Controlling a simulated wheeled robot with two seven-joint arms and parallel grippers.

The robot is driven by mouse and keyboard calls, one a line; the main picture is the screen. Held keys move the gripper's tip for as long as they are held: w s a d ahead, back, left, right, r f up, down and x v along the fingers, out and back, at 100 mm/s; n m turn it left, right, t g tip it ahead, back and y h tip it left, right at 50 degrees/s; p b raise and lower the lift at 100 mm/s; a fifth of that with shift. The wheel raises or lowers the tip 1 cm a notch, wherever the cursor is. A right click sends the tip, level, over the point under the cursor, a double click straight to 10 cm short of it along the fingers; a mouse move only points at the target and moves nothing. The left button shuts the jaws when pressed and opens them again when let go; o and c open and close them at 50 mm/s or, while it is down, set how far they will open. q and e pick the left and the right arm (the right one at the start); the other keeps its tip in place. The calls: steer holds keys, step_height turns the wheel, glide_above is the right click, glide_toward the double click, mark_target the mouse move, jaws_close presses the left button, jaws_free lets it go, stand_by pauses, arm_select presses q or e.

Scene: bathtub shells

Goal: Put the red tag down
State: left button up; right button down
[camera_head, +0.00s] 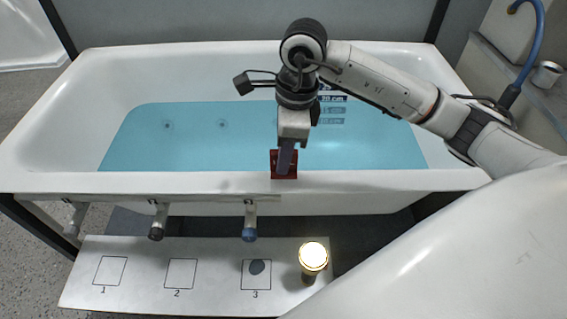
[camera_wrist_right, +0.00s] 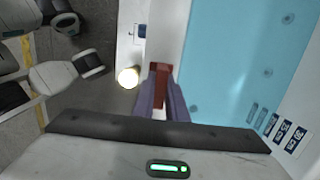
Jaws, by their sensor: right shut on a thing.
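My right gripper (camera_head: 286,157) is shut on a red tag (camera_head: 291,172) at the front rim of the white bathtub (camera_head: 180,182). In the right wrist view the red tag (camera_wrist_right: 160,68) sits between the fingertips (camera_wrist_right: 161,92), over or near the white rim (camera_wrist_right: 168,35). The fingers hide part of the tag. I cannot tell whether the tag touches the rim. My left gripper is not visible in the head view.
Blue water (camera_head: 200,140) fills the tub, with depth marks (camera_head: 331,109) on its far wall. Several pegs, including a blue-ended one (camera_head: 249,232), hang below the front rim. A white board (camera_head: 215,295) with numbered squares holds a dark disc (camera_head: 257,267) and a lit lamp (camera_head: 313,258).

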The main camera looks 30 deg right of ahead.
step_height(320, 180, down, 2)
steer(key=shift+f, duration=0.25)
steer(key=shift+f, duration=0.2)
steer(key=c, duration=1.8)
jaws_free()
steer(key=shift+o, duration=0.2)
steer(key=shift+r, duration=0.1)
steer(key=shift+r, duration=0.2)
steer(key=r, duration=0.4)
steer(key=d+r, duration=0.1)
steer(key=r, duration=0.6)
steer(key=shift+s+d+r, duration=0.15)
steer(key=shift+s+r, duration=0.2)
steer(key=shift+r, duration=0.05)
